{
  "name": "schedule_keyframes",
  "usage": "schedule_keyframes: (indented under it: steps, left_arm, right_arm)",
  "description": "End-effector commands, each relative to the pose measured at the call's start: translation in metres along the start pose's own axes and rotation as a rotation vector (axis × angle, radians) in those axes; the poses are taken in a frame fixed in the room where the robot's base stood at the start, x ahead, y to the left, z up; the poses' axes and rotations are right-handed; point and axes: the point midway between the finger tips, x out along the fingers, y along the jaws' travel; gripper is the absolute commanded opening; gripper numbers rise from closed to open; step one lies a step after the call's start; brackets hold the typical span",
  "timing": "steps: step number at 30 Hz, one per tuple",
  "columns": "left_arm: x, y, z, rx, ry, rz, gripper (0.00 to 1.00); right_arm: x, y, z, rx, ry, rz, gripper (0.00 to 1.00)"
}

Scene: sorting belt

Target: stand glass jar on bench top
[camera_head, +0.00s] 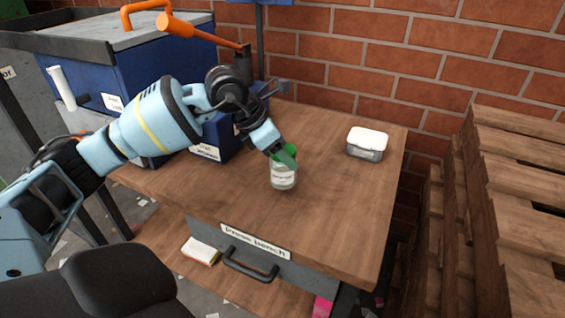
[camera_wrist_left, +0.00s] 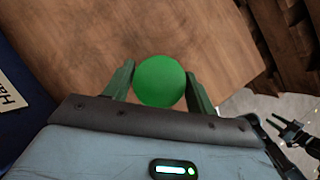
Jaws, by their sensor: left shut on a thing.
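The glass jar (camera_head: 284,178) has a green lid and a pale label, and looks upright over the middle of the wooden bench top (camera_head: 335,215). I cannot tell whether its base touches the wood. My left gripper (camera_head: 287,158) comes down from the upper left and is shut on the jar near its lid. In the left wrist view the round green lid (camera_wrist_left: 160,81) sits between the two green fingers (camera_wrist_left: 160,90), and the jar body is hidden beneath it.
A clear box with a white lid (camera_head: 368,143) stands at the bench's back right. A blue machine (camera_head: 150,70) with orange handles is at the back left. Wooden pallets (camera_head: 515,190) are stacked at the right.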

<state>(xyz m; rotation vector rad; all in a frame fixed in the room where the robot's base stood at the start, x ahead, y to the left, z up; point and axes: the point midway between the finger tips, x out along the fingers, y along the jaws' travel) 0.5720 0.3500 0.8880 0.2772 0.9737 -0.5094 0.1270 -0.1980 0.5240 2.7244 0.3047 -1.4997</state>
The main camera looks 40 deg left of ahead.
Motion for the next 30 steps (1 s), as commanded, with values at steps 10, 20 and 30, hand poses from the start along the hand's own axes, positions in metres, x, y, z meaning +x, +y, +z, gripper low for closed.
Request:
schedule_keyframes:
  steps: [10,20,30]
  left_arm:
    - [0.025,-0.001,-0.017,-0.001,0.003,-0.001,0.17]
    - [0.03,0.0,-0.019,0.0,-0.001,0.001,0.17]
    - [0.032,-0.001,-0.02,0.0,0.0,0.0,0.78]
  right_arm:
    - [0.001,0.0,0.003,0.0,-0.004,0.0,0.36]
    - [0.001,0.001,0.002,-0.005,-0.003,-0.001,0.36]
    - [0.001,0.002,0.002,-0.009,-0.003,-0.001,0.36]
